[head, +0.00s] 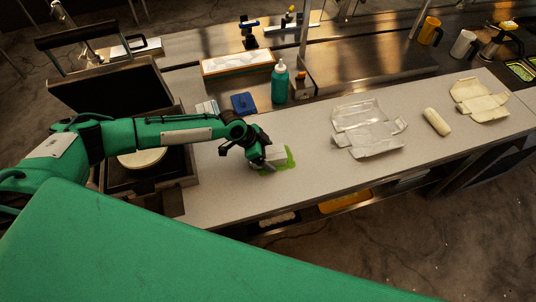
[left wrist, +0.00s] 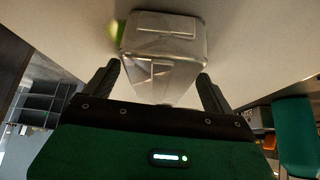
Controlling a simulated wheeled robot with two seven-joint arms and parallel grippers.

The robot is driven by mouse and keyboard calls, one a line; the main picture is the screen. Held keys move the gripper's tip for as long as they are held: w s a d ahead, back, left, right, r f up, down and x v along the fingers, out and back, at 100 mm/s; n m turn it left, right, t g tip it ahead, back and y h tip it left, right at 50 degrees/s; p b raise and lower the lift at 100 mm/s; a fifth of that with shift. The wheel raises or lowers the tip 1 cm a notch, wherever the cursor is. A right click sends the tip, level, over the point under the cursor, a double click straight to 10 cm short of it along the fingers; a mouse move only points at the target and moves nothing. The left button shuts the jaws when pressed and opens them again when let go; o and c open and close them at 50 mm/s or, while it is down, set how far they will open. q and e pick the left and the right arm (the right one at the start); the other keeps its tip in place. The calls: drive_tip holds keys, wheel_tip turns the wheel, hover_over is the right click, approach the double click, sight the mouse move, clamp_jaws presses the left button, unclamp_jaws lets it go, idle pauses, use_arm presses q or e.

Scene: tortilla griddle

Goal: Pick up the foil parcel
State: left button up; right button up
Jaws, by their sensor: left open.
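The foil parcel (head: 276,153) lies on the pale counter, partly over a bright green patch (head: 290,158). My left gripper (head: 262,158) is at the parcel and hides part of it in the head view. In the left wrist view the parcel (left wrist: 163,45) is a shiny silver folded packet with a tapered near end. The left gripper (left wrist: 158,85) is open, with one finger on each side of that near end. A gap shows beside each finger. My right gripper is not in view.
A griddle (head: 140,185) with a round tortilla (head: 141,158) lies under my left arm. A teal bottle (head: 280,82) and blue cloth (head: 244,103) stand behind. Foil sheets (head: 367,130) and a pale roll (head: 437,121) lie to the right, with bare counter between.

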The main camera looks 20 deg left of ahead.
use_arm(q)
drive_tip(key=c, duration=1.3)
drive_tip(key=shift+o, duration=0.2)
